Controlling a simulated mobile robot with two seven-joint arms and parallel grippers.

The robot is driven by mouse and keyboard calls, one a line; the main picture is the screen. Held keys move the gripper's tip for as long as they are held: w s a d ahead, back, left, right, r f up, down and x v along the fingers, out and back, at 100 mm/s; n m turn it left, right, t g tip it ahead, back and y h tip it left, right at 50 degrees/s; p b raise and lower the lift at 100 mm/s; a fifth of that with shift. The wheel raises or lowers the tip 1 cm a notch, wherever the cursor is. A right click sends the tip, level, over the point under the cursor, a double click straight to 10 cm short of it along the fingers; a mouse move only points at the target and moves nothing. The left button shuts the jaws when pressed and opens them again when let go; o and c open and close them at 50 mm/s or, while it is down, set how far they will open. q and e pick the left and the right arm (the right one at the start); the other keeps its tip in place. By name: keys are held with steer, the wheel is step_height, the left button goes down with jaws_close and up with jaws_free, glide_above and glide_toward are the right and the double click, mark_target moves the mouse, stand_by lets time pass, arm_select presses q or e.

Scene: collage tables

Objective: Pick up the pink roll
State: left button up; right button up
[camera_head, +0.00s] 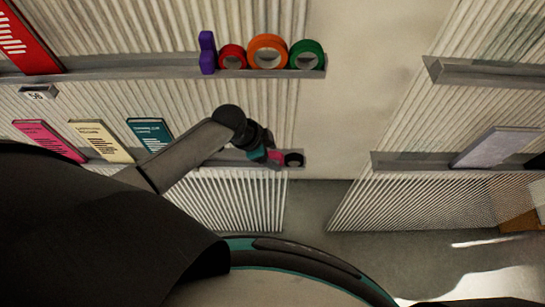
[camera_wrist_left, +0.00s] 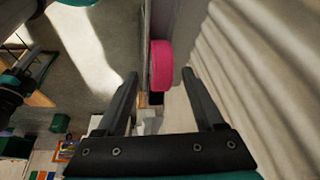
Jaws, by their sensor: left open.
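The pink roll (camera_head: 275,158) is on the right end of a lower wall shelf (camera_head: 298,167). It also shows in the left wrist view (camera_wrist_left: 161,65), bright pink and seen edge-on beside a grey shelf edge. My left gripper (camera_head: 268,154) is at the roll in the head view and partly hides it. In the left wrist view the gripper (camera_wrist_left: 160,75) is open, with one finger on each side of the roll in the picture. I cannot tell whether the fingertips reach past it. Nothing is held.
A black roll (camera_head: 294,159) stands just right of the pink one. The shelf above holds a purple object (camera_head: 207,52) and red (camera_head: 232,57), orange (camera_head: 267,51) and green (camera_head: 306,54) rolls. Booklets (camera_head: 150,134) stand left on the lower shelf. A gap separates the right shelves.

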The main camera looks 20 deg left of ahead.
arm_select(q)
jaws_close()
stand_by(0.4)
stand_by(0.4)
